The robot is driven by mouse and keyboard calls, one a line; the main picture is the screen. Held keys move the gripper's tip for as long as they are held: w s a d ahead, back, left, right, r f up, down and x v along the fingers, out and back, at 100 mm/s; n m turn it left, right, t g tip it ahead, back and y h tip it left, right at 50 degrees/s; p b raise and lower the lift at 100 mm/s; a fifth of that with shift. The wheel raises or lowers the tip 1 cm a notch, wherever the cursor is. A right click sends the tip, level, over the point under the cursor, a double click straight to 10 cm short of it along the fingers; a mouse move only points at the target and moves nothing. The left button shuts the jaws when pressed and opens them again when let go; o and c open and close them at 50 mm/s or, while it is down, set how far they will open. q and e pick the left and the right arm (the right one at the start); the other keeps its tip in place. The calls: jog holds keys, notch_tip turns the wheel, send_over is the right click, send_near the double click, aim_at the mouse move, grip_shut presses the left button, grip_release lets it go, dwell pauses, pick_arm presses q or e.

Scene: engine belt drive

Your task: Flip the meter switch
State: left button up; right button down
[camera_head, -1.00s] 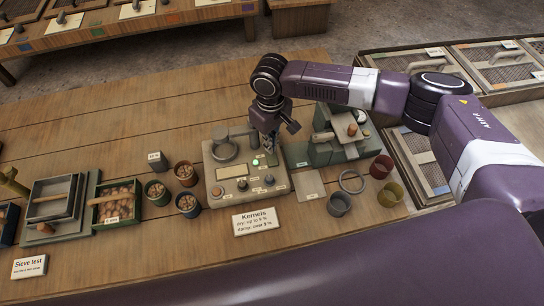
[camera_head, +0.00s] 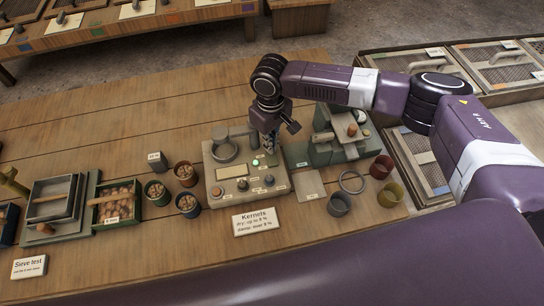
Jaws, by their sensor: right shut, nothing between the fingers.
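The meter (camera_head: 232,190) is a beige box on the wooden table, with a round cup at its back left, a display window, small labels, dark knobs and a lit green lamp (camera_head: 256,162). My right gripper (camera_head: 268,147) points down over the back right part of the meter, with its fingers shut and empty. The fingertips are at or just above the panel near the green lamp; I cannot tell if they touch it. The switch itself is not clearly seen and may be hidden behind the fingers. My left gripper is not in view.
A "Kernels" sign (camera_head: 256,221) stands in front of the meter. Small pots of kernels (camera_head: 187,204) stand to its left. A green machine (camera_head: 335,138), a metal ring (camera_head: 351,181) and several empty cups (camera_head: 339,204) are to its right.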

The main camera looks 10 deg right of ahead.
jog(key=shift+f+b, duration=0.35)
jog(key=shift+f, duration=0.75)
dwell(0.3)
jog(key=shift+r, duration=0.15)
notch_tip(320, 180, up, 7)
jog(key=p, duration=0.8)
dwell(0.3)
